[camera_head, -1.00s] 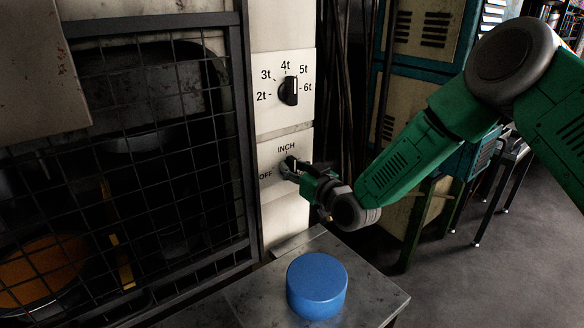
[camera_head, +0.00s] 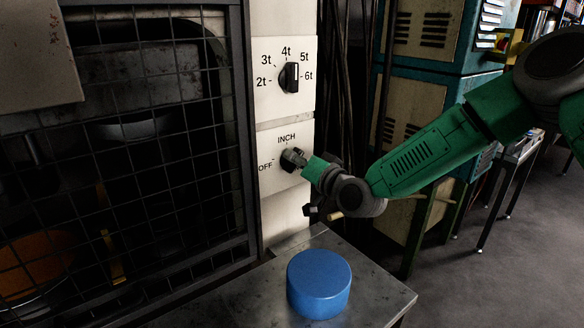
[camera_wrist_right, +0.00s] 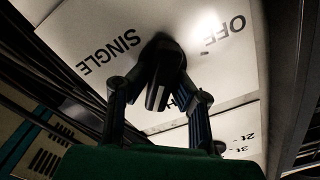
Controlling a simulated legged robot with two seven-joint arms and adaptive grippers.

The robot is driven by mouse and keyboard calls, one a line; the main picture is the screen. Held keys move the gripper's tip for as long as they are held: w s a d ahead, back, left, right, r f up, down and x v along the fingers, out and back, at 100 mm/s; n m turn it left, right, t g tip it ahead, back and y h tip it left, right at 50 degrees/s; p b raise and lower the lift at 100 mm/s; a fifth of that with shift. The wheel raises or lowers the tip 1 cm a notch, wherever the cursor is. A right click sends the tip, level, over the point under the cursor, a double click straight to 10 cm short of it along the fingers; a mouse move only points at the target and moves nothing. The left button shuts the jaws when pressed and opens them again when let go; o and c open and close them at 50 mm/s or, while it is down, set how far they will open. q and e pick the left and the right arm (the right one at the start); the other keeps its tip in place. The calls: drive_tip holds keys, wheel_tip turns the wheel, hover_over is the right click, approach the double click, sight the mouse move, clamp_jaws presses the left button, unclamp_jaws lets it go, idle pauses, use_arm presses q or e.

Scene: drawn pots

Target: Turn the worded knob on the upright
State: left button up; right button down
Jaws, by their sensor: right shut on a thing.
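The worded knob (camera_head: 289,166) is dark and sits on the lower pale plate of the upright (camera_head: 274,203). The words INCH above it and OFF to its left show in the head view. In the right wrist view the black knob (camera_wrist_right: 160,78) stands between the two fingers, with SINGLE and OFF printed around it and another word mostly covered. My right gripper (camera_head: 293,157) is shut on the knob and hides part of it, so which word it points at is unclear. My left gripper is in neither view.
A second black knob (camera_head: 289,77) with marks 2t to 6t sits above on the same upright. A blue round cap (camera_head: 319,283) stands on the metal ledge (camera_head: 375,297) below. A wire mesh guard (camera_head: 150,150) lies left. Cabinets (camera_head: 430,110) stand behind my arm.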

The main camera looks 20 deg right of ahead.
drive_tip(key=m+b, duration=0.1)
drive_tip(key=m, duration=0.1)
drive_tip(key=f+m+b, duration=0.1)
drive_tip(key=m+b, duration=0.1)
drive_tip(key=shift+d, duration=0.2)
drive_tip(key=shift+m+b, duration=1)
drive_tip(key=shift+m, duration=0.4)
drive_tip(key=c, duration=1.4)
unclamp_jaws()
drive_tip(key=shift+c, duration=0.2)
drive_tip(key=shift+d, duration=0.15)
drive_tip(key=shift+r, duration=0.1)
drive_tip(key=shift+s+d, duration=0.1)
